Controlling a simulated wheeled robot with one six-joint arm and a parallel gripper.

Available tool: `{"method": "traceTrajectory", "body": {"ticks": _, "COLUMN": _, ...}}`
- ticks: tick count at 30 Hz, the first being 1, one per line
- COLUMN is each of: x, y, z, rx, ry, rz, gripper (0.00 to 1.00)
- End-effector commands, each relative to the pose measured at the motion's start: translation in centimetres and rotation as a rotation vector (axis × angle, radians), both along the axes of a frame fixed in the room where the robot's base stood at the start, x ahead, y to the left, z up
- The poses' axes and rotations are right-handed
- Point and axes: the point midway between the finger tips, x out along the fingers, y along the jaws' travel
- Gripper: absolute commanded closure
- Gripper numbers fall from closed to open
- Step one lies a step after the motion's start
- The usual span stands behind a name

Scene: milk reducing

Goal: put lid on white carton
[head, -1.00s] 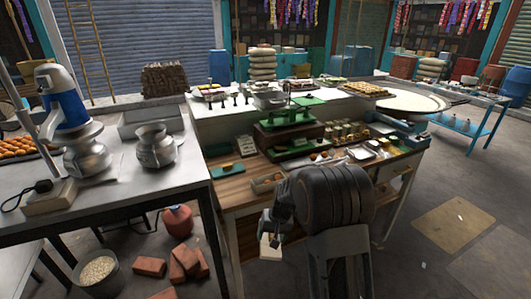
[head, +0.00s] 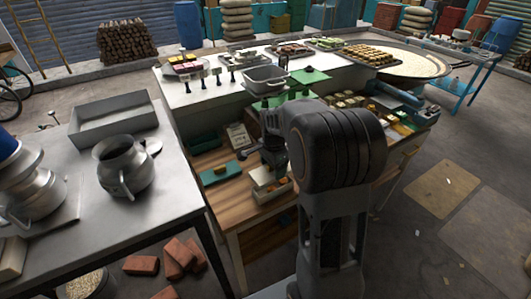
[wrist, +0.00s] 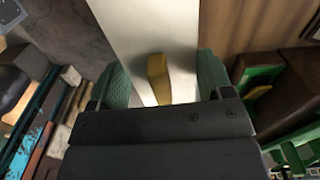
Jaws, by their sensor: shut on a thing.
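In the head view, my gripper (head: 268,160) is low over the front left of the wooden counter, right above the white carton (head: 268,194). In the wrist view, its two green fingers (wrist: 162,85) stand on either side of a pale flat piece, which looks like the lid (wrist: 140,30). A yellow block (wrist: 157,78) shows on this piece between the fingers. The gripper is shut on the lid. An orange spot (head: 281,181) shows at the carton in the head view. My arm hides part of this area, and I cannot tell whether lid and carton touch.
A green tray (head: 220,173) lies left of the carton, with a small card (head: 239,136) behind it. A grey bin (head: 265,79) and green scale pans stand farther back. A metal table with a jug (head: 122,168) is at left. Bare wood lies around the carton.

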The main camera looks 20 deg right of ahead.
Motion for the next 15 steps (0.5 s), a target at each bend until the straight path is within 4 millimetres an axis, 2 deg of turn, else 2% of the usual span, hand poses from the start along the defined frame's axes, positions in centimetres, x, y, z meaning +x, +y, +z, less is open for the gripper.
{"method": "traceTrajectory", "body": {"ticks": 7, "x": -0.1, "y": -0.1, "z": -0.5, "rx": -0.001, "ry": 0.005, "rz": -0.027, "gripper": 0.52}}
{"method": "traceTrajectory", "body": {"ticks": 15, "x": -0.1, "y": -0.1, "z": -2.3, "rx": 0.0, "ry": 0.005, "rz": -0.025, "gripper": 0.52}}
